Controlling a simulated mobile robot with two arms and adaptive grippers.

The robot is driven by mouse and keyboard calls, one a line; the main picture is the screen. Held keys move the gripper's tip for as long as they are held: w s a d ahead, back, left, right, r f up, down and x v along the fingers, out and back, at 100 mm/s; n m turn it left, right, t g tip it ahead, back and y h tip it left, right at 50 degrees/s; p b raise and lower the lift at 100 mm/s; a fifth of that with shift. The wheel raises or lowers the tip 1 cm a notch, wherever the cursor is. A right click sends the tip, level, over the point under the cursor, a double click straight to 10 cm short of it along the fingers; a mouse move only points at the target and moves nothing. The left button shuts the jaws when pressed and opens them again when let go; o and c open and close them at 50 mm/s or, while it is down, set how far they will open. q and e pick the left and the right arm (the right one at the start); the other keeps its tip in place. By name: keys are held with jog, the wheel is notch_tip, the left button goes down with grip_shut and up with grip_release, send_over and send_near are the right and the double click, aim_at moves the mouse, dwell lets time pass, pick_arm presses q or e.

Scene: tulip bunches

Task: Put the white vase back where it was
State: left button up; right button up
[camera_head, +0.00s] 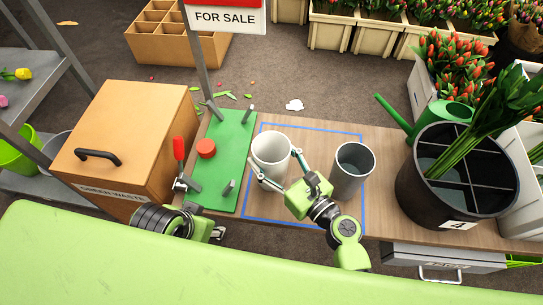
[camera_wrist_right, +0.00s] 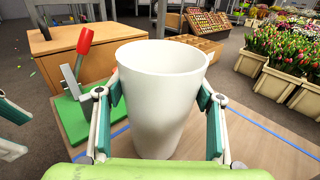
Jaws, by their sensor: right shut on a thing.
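The white vase (camera_head: 270,147) is upright inside the left part of a blue outline (camera_head: 363,190) on the wooden table. My right gripper (camera_head: 275,161) is shut on it, with one finger on each side; the wrist view shows the white vase (camera_wrist_right: 160,92) between the pads of the right gripper (camera_wrist_right: 160,105). I cannot tell whether its base touches the table. A grey vase (camera_head: 353,166) stands to its right, inside the outline. My left gripper (camera_head: 217,233) is low at the left, mostly hidden, and its jaws cannot be made out.
A green board (camera_head: 222,165) with a red knob (camera_head: 206,148) and a red-handled lever (camera_head: 179,150) lies left of the outline. A wooden bin (camera_head: 125,140) stands further left. A black divided bucket (camera_head: 415,190) with stems and a green watering can (camera_head: 450,117) are at the right.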

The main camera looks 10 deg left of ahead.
jog(key=shift+r, duration=0.15)
jog(key=shift+f, duration=0.2)
jog(key=o, duration=1.8)
jog(key=shift+r, duration=0.2)
jog(key=v, duration=1.2)
